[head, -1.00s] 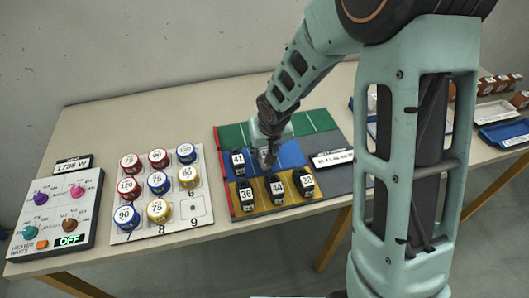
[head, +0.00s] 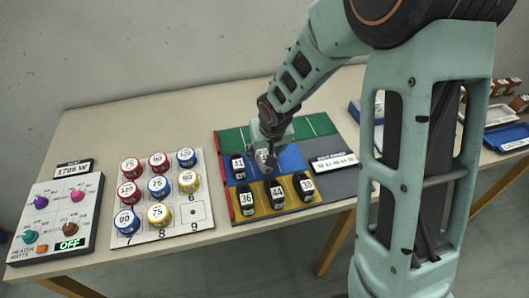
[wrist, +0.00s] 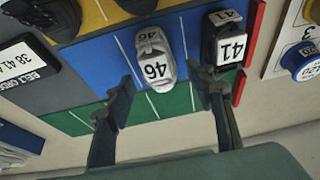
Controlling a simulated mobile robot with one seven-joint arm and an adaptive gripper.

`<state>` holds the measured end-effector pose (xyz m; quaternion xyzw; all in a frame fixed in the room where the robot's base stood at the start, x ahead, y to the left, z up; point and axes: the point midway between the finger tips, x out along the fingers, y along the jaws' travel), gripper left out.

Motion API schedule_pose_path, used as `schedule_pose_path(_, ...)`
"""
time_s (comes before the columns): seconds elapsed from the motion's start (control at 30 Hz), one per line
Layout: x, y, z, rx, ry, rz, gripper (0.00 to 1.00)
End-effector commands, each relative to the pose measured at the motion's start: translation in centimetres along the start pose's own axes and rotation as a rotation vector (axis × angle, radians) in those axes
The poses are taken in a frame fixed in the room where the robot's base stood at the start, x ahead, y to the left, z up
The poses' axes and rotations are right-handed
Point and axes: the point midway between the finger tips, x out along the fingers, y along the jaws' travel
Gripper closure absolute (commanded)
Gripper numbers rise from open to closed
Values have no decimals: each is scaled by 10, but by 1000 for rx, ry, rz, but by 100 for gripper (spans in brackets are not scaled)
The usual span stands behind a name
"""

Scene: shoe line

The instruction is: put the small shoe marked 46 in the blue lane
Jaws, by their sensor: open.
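The small white shoe marked 46 (wrist: 150,45) stands in the blue lane (wrist: 102,58), with its labelled end near the green lane's edge in the wrist view. In the head view the shoe (head: 263,157) shows pale just below my gripper (head: 268,142). In the wrist view my gripper (wrist: 160,80) is open, with one finger on each side of the shoe's labelled end and gaps between. A black shoe marked 41 (wrist: 228,40) stands beside it in the same lane, close to one finger.
The yellow lane holds black shoes marked 36 (head: 246,199), 44 (head: 277,194) and 38 (head: 305,186). The green lane (head: 315,126) looks empty where visible. A number sign (head: 334,162) lies on the grey strip. A board of coloured cans (head: 190,213) stands to the left.

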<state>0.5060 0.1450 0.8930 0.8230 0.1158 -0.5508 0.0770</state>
Motion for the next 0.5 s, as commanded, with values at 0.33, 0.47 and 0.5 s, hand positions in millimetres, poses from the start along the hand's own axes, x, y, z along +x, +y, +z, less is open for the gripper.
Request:
schedule_pose_path(0.33, -74, 1, -2, 2, 4, 2, 51)
schedule_pose_path(0.47, -93, 1, -2, 0, 3, 2, 51)
schedule_pose_path(0.5, -97, 1, -1, 1, 2, 2, 51)
